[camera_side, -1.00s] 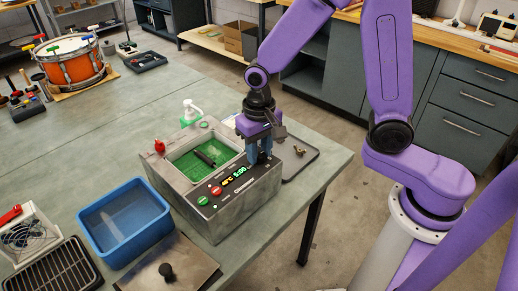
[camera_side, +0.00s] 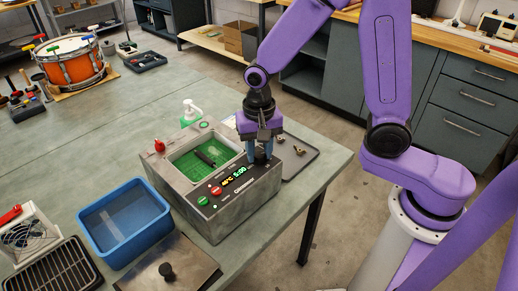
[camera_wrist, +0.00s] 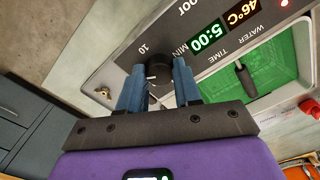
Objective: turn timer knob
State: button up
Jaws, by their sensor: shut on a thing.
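The ultrasonic-style cleaner (camera_side: 214,218) is a grey metal box with a dark front panel, on the bench. Its display (camera_side: 236,178) reads 5:00 in green, and the wrist view shows 46°C beside it (camera_wrist: 240,13). The black timer knob (camera_wrist: 159,68) sits at the end of the panel, with a "10" mark near it. My gripper (camera_side: 260,156) points down over the knob, its blue fingers on either side. In the wrist view my gripper (camera_wrist: 160,88) is shut on the knob. The fingers partly hide the knob in the side view.
A green basket (camera_side: 190,165) with a dark handle sits in the cleaner's tank. A blue tub (camera_side: 124,222) and a flat lid with a black knob (camera_side: 170,270) lie in front. A dark tray (camera_side: 301,158) with small parts is behind my gripper.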

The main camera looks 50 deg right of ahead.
aim_at(262, 155)
jog(key=o, duration=1)
jog(key=shift+o, duration=0.2)
jog(key=shift+r, duration=0.15)
notch_tip(262, 155, up, 17)
jog(key=s+d+f+n, duration=0.3)
jog(key=s+f+n, duration=0.1)
jog(key=s+n, duration=0.5)
jog(key=s+d+f+n, duration=0.4)
jog(key=s+f+n, duration=0.1)
jog(key=s+n, duration=0.4)
jog(key=s, duration=0.2)
jog(key=shift+s+d+f+n, duration=0.2)
jog(key=shift+s+f+n, duration=0.05)
jog(key=shift+s+n, duration=0.05)
